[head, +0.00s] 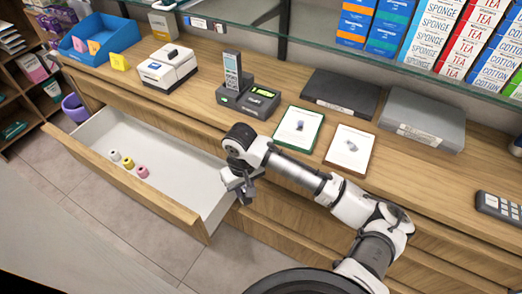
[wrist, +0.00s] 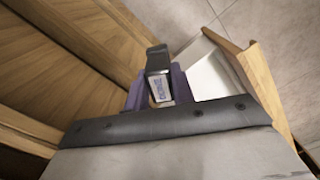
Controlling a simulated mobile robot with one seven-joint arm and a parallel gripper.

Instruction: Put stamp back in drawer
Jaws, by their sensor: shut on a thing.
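My gripper (head: 242,188) is shut on the stamp, just beyond the right end of the open drawer and in front of the counter's face. In the wrist view the stamp (wrist: 159,82) has a black body and a pale label with dark print. It sits between the purple-grey fingers of my gripper (wrist: 158,95). In the head view I cannot clearly make out the stamp from the gripper. The open drawer (head: 185,150) has a white inside and a wooden front. Its corner shows right of the stamp in the wrist view (wrist: 218,72).
Small white, yellow and pink items (head: 128,162) lie in the drawer's left part; its right part is bare. The counter above carries a white device (head: 167,68), a phone dock (head: 248,97), two framed cards (head: 299,128) and dark flat boxes (head: 341,93). Tiled floor lies in front.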

